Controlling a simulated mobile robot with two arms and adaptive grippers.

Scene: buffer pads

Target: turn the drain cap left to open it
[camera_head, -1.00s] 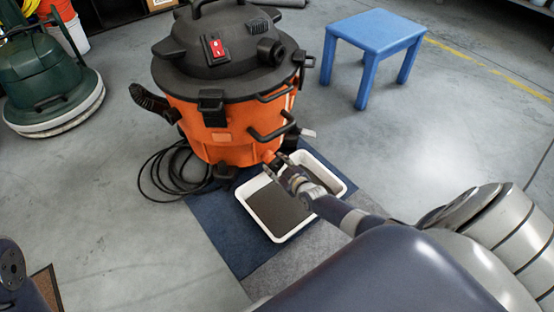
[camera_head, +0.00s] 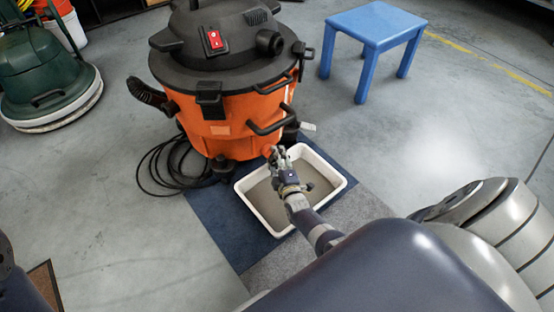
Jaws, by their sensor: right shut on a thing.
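An orange wet vacuum (camera_head: 215,130) with a black lid stands at the centre back. Its drain cap is low on its front right side, mostly hidden behind my right gripper (camera_head: 276,158). A small orange drain fitting (camera_head: 267,150) shows at the fingertips. My right gripper is shut on the drain cap, with its arm reaching in from the lower right over the tray. My left gripper is not in view; only part of my left arm shows at the left edge.
A white tray (camera_head: 245,205) sits under the drain on a blue mat (camera_head: 225,228), with a grey-brown inside. A black hose (camera_head: 150,170) coils left of the vacuum. A blue stool (camera_head: 375,25) and a green floor machine (camera_head: 42,75) stand apart.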

